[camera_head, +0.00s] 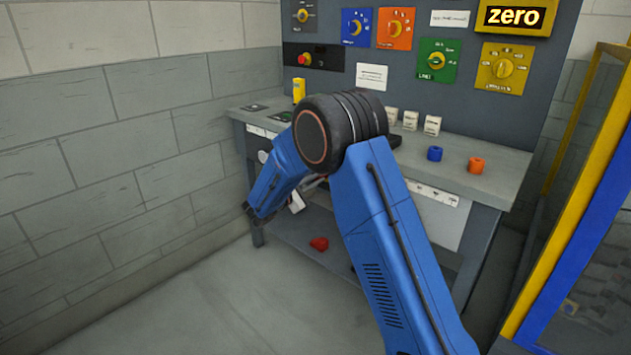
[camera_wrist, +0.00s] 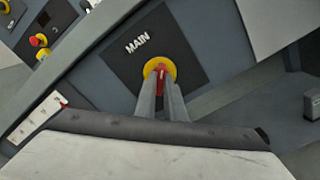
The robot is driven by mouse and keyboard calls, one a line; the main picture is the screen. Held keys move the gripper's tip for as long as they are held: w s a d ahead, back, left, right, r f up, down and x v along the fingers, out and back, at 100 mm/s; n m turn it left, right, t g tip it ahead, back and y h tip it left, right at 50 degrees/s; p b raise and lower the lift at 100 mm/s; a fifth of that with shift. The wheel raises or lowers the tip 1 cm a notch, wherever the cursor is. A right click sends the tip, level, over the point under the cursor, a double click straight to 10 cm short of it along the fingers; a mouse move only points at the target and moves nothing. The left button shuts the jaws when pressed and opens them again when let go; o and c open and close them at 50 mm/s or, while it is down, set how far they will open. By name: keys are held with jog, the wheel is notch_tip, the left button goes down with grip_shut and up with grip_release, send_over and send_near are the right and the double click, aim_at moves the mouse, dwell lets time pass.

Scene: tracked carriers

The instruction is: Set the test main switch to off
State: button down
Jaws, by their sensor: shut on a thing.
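The main switch (camera_wrist: 151,67) shows in the wrist view as a yellow round base with a red handle (camera_wrist: 161,71) on a dark plate lettered MAIN. My gripper (camera_wrist: 163,82) has its two grey fingers close together at the red handle, shut on it. The fingers cover the lower part of the switch. The visible handle end lies roughly upright in the wrist picture. I cannot read an on or off mark. In the head view my blue arm hides the switch and most of the gripper.
A back panel carries several coloured knobs and a "zero" sign (camera_head: 514,16). A red piece (camera_head: 319,243) lies below the bench. A yellow-blue frame (camera_head: 575,200) stands right.

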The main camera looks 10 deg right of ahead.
jog(key=n, duration=0.4)
jog(key=shift+n, duration=0.3)
jog(key=shift+f+n, duration=0.1)
jog(key=shift+n, duration=1.8)
jog(key=c, duration=1.8)
grip_release()
jog(key=shift+a, duration=0.1)
jog(key=shift+c, duration=0.2)
jog(key=v, duration=1.7)
jog(key=shift+s, duration=0.15)
jog(key=shift+a, duration=0.1)
